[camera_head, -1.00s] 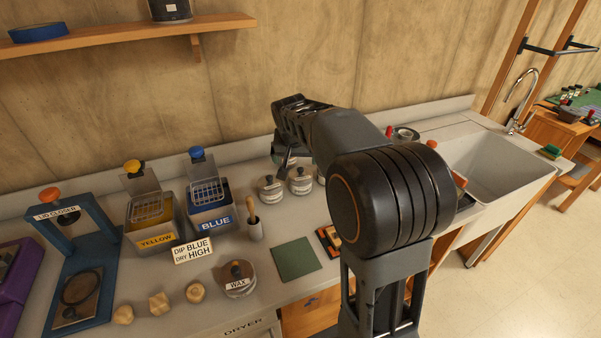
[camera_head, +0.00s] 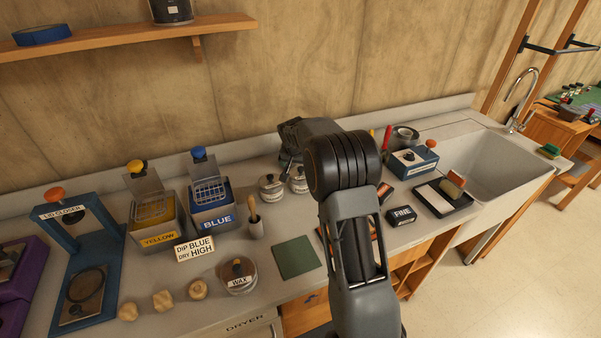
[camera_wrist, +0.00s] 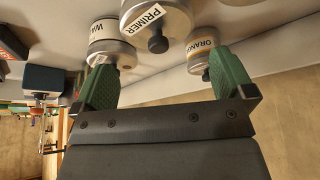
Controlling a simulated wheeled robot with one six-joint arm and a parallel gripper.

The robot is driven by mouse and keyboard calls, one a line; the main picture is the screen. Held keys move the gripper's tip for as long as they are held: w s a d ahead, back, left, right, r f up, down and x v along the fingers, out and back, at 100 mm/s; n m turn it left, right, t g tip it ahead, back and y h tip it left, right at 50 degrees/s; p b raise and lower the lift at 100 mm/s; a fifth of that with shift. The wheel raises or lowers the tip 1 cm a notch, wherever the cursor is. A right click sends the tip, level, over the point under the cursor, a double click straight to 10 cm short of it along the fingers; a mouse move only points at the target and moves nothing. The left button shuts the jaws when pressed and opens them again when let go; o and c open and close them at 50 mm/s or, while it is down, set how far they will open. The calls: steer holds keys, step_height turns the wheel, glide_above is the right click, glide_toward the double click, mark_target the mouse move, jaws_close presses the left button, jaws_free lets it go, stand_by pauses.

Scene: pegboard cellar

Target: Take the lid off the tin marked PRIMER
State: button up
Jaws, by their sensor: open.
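The tin marked PRIMER (camera_wrist: 172,17) shows at the top middle of the wrist view, partly cut off by the frame edge, with a dark round knob (camera_wrist: 158,44) on its lid. My gripper (camera_wrist: 163,66) is open and empty. Its green fingers stand apart to either side of the knob in the picture; I cannot tell the distance to it. In the head view two pale tins (camera_head: 271,187) (camera_head: 298,182) stand near the wall beside my arm; I cannot read their labels, and my arm hides what is behind it.
In the wrist view, a tin labelled "WA…" (camera_wrist: 111,47) stands left of PRIMER and an ORANGE tin (camera_wrist: 199,51) right, both close.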

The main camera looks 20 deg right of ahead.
mark_target(301, 169)
steer(key=shift+p+x, duration=0.85)
steer(key=shift+x, duration=1.7)
steer(key=shift+s+d, duration=0.1)
steer(key=shift+s, duration=0.05)
steer(key=shift+c, duration=0.5)
steer(key=c, duration=0.5)
